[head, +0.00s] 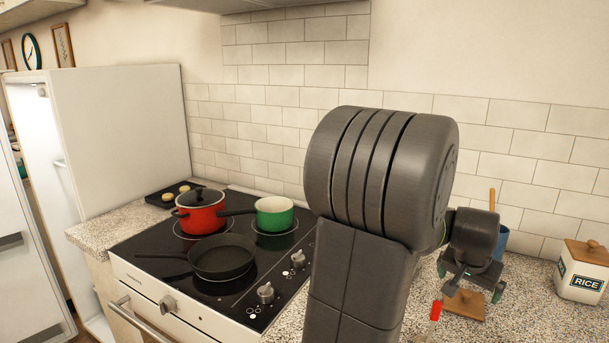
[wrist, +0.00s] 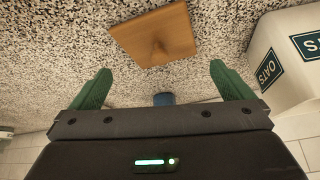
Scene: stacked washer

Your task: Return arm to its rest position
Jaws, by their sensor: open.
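My arm rises in the middle of the head view, with a thick dark grey joint in front of the tiled wall. My gripper (head: 473,285) hangs to the right of that joint, above the speckled counter. In the wrist view my gripper (wrist: 160,88) shows two green fingers spread wide apart with nothing between them. A square wooden lid with a knob (wrist: 155,35) lies on the counter beyond the fingers; it also shows below my gripper in the head view (head: 465,304). The gripper appears apart from the lid.
The stove at left holds a red pot (head: 200,212), a green pot (head: 275,213) and a black pan (head: 223,258). A blue container (head: 502,241) stands behind my gripper.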

